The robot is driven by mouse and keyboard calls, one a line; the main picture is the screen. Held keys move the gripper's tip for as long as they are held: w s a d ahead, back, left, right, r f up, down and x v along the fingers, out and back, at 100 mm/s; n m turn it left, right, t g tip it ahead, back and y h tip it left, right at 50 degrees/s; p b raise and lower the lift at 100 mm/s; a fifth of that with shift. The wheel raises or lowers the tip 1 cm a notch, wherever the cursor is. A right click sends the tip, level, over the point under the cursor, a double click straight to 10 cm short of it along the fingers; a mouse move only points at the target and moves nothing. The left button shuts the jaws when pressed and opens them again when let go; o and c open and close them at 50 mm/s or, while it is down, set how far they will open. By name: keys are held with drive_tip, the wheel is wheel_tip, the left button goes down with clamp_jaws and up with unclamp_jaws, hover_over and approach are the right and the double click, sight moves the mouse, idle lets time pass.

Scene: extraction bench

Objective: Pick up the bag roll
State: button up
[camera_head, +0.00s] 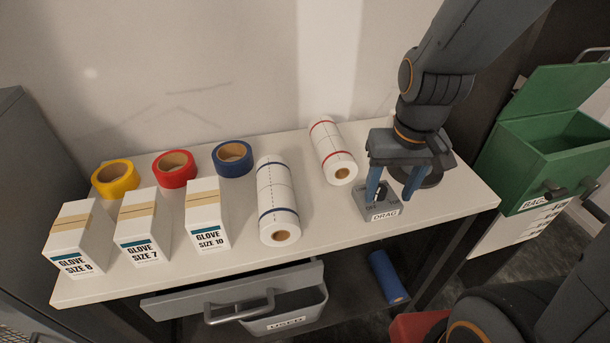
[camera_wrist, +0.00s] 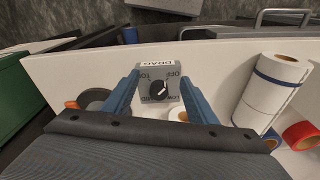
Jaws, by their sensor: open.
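Two white rolls with brown cores lie on the bench: one with blue bands (camera_head: 278,200) left of centre, one with red bands (camera_head: 332,152) further back. Which is the bag roll, I cannot tell. The blue-banded roll also shows at right in the wrist view (camera_wrist: 272,92). My gripper (camera_head: 391,195) is open and empty, pointing down over the grey DRAG dial box (camera_head: 383,205). In the wrist view the blue fingers (camera_wrist: 160,82) stand either side of the box, which has a black knob. The red-banded roll is left of my gripper; only a sliver shows between the fingers.
Yellow (camera_head: 115,179), red (camera_head: 175,168) and blue (camera_head: 233,158) tape rolls stand behind three glove boxes (camera_head: 142,228) at left. A dark ring (camera_head: 416,176) lies behind my gripper. A partly open drawer (camera_head: 240,290) juts out below. A green bin (camera_head: 540,150) stands at right.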

sight(278, 189)
drive_tip(key=o, duration=0.7)
drive_tip(key=w+a+b, duration=0.1)
drive_tip(key=w+a, duration=0.2)
drive_tip(key=a, duration=0.4)
drive_tip(key=shift+w+a+r+n+y, duration=0.2)
drive_tip(key=shift+a+r+n+y, duration=0.1)
drive_tip(key=shift+a+r+y, duration=0.1)
drive_tip(key=shift+n+g+y, duration=0.4)
drive_tip(key=shift+g+y, duration=0.1)
drive_tip(key=shift+g, duration=0.3)
drive_tip(key=a, duration=0.4)
drive_tip(key=a+r+b, duration=0.1)
drive_tip(key=a, duration=0.4)
drive_tip(key=a+b, duration=0.1)
drive_tip(key=a, duration=0.3)
drive_tip(key=shift+s+a+r, duration=0.25)
drive_tip(key=shift+a+r, duration=0.05)
drive_tip(key=shift+a, duration=0.1)
drive_tip(key=shift+a+f, duration=0.25)
drive_tip(key=shift+f, duration=0.85)
drive_tip(key=shift+w+a+f+p, duration=0.15)
drive_tip(key=shift+f+p, duration=0.1)
drive_tip(key=shift+f, duration=0.6)
drive_tip(key=shift+a+f+p, duration=0.1)
drive_tip(key=shift+f+p, duration=0.2)
drive_tip(key=shift+f, duration=0.6)
drive_tip(key=shift+w+a+f+p, duration=0.15)
drive_tip(key=shift+f+p, duration=0.1)
drive_tip(key=shift+f, duration=0.6)
